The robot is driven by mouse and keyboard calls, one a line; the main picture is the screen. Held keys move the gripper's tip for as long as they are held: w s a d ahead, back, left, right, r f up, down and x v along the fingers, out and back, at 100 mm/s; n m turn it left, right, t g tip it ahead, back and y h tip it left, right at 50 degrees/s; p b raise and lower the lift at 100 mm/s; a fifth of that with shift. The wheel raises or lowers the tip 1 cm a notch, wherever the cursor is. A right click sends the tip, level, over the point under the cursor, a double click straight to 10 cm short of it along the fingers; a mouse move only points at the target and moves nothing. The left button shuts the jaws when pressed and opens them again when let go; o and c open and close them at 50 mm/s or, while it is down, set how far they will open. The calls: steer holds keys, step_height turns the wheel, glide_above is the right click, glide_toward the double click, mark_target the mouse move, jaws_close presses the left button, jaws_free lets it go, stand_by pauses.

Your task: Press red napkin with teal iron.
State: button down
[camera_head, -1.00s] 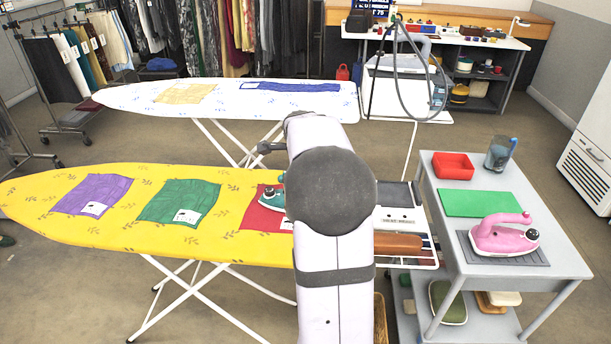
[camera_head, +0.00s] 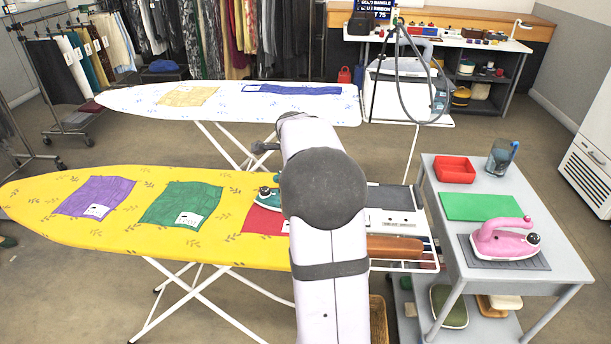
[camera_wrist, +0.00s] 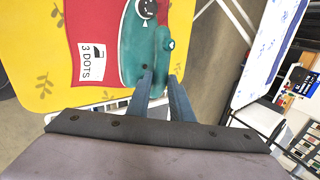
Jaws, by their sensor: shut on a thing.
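The red napkin (camera_head: 262,221) lies on the yellow ironing board, partly hidden by my arm in the head view. In the wrist view the red napkin (camera_wrist: 88,30) shows a white label reading "3 DOTS". The teal iron (camera_head: 265,197) is at the napkin's far edge, partly behind my arm. In the wrist view the teal iron (camera_wrist: 133,45) overlaps the red cloth's edge; I cannot tell whether its sole touches the cloth. My gripper (camera_wrist: 159,82) is shut on the iron's handle. The fingers are hidden in the head view.
Purple (camera_head: 95,196) and green (camera_head: 180,204) napkins lie left on the yellow board (camera_head: 60,230). A white ironing board (camera_head: 130,100) stands behind. A grey cart (camera_head: 440,255) at right holds a pink iron (camera_head: 503,240), a green mat (camera_head: 478,207) and a red tray (camera_head: 454,170).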

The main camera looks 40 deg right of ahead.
mark_target(275, 177)
steer(key=shift+w+a, duration=0.35)
steer(key=shift+w+a, duration=1.05)
steer(key=shift+w+a, duration=1.15)
steer(key=shift+a, duration=0.05)
steer(key=shift+w+a, duration=0.9)
steer(key=shift+w, duration=0.05)
